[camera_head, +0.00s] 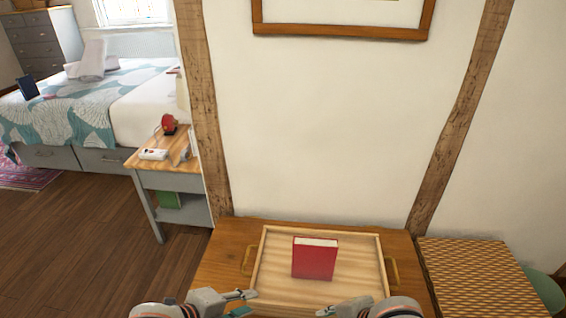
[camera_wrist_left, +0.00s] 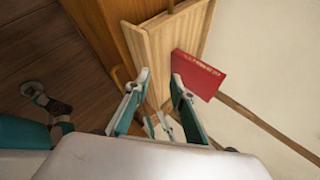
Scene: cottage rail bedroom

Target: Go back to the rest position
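My left gripper (camera_head: 240,303) is at the bottom of the head view, in front of the tray's near left corner. In the left wrist view its two fingers (camera_wrist_left: 161,80) are spread apart with nothing held between them. My right gripper (camera_head: 326,312) is at the bottom edge of the head view, near the tray's front side. Its fingers are partly cut off, so its opening is unclear. A red book (camera_head: 314,261) stands upright on the wooden tray (camera_head: 262,262), apart from both grippers. The book also shows in the left wrist view (camera_wrist_left: 199,74), beyond the fingers.
The tray, with brass handles, rests on a wooden table (camera_head: 214,266) against the wall. A patterned woven surface (camera_head: 480,278) adjoins it at right. A nightstand (camera_head: 166,181) with a red object (camera_head: 169,124) and a white device stands back left, beside a bed (camera_head: 75,108). Floor at left is clear.

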